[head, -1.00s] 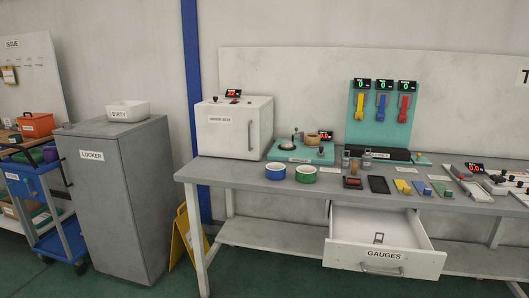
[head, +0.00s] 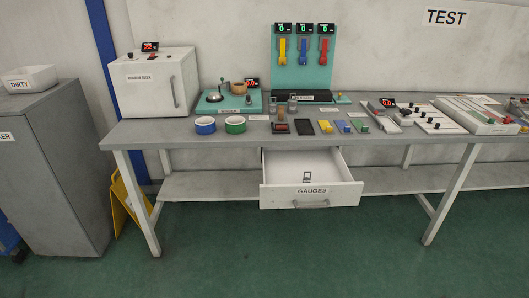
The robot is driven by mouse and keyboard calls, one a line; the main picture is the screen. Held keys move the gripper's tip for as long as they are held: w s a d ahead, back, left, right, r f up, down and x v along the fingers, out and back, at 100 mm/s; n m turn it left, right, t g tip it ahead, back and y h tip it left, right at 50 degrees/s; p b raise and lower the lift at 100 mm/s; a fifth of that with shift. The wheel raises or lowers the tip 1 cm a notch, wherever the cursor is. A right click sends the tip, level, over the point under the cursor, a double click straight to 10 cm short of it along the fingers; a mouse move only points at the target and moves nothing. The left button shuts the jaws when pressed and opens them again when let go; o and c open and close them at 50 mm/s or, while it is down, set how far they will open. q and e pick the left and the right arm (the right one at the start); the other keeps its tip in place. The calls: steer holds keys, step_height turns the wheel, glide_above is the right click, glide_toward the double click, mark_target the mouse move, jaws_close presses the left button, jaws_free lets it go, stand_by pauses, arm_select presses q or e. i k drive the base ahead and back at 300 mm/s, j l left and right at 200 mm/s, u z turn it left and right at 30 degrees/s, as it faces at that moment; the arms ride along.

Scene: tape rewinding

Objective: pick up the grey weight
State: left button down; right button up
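I cannot clearly make out which item is the grey weight. Small upright greyish pieces (head: 292,104) stand on the workbench (head: 380,150) in front of the teal stand, next to a small brownish piece (head: 280,114). They are too small to identify for sure. Neither of my grippers is in the head view.
An open drawer labelled GAUGES (head: 312,192) sticks out below the bench, with a small item (head: 307,176) inside. Blue (head: 205,126) and green (head: 235,125) tape rolls sit near the bench's front edge. A grey cabinet (head: 60,165) stands left. The floor in front is clear.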

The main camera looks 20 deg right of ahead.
mark_target(305, 180)
steer(key=i+l+z, duration=0.25)
steer(key=i+l, duration=0.35)
steer(key=i+l+z, duration=0.2)
steer(key=i+l, duration=0.3)
steer(key=i, duration=0.25)
steer(key=l+u, duration=0.3)
steer(key=l, duration=0.15)
steer(key=k+l+u, duration=0.1)
steer(key=l+u, duration=0.2)
steer(key=l, duration=0.15)
steer(key=k+l+u, duration=0.15)
steer(key=l+u, duration=0.15)
steer(key=k+l+u, duration=0.15)
steer(key=l+u, duration=0.15)
steer(key=l, duration=0.2)
